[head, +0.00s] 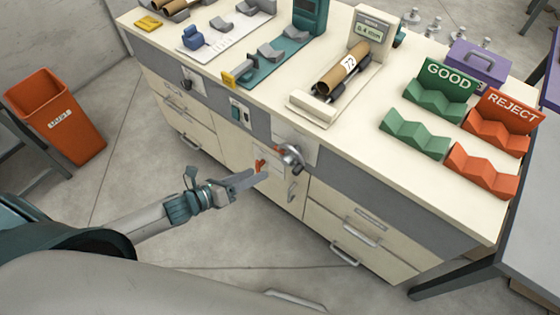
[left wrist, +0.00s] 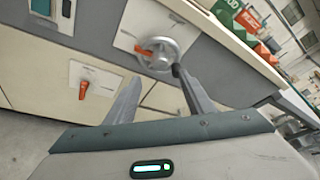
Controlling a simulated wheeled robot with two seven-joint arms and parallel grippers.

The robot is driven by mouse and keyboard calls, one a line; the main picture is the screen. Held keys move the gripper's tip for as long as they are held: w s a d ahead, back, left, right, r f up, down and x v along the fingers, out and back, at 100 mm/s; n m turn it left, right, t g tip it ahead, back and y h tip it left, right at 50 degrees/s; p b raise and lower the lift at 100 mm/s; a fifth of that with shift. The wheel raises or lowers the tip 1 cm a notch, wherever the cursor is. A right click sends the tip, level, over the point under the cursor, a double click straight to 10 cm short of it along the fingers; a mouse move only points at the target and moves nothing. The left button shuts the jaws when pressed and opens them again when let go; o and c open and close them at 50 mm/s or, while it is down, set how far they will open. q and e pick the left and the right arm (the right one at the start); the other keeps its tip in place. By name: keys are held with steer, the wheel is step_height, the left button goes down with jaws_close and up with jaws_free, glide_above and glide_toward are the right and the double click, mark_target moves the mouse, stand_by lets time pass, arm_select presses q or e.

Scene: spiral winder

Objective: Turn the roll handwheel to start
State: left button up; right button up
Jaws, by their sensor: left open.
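The roll handwheel (head: 291,157) is a small grey metal wheel on the front panel of the cream bench. In the left wrist view the handwheel (left wrist: 158,50) has an orange mark at its hub and a dark crank knob at its lower right. My left gripper (head: 256,177) is open and empty in front of the panel, just left of and below the wheel. In the left wrist view its right fingertip overlaps the dark knob; I cannot tell whether they touch. My right gripper is not in view.
An orange lever (left wrist: 83,90) on a white plate is left of the wheel. A cardboard roll (head: 342,70) lies in a cradle above. Green (head: 413,133) and orange (head: 481,170) racks stand at right. An orange bin (head: 58,115) is at left. Drawer handles stick out below.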

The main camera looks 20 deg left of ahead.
mark_target(283, 162)
arm_select(q)
steer(key=p+x, duration=0.2)
steer(key=x, duration=0.9)
steer(key=shift+w+d, duration=0.1)
steer(key=shift+d, duration=0.05)
steer(key=shift+c, duration=0.2)
steer(key=c, duration=1)
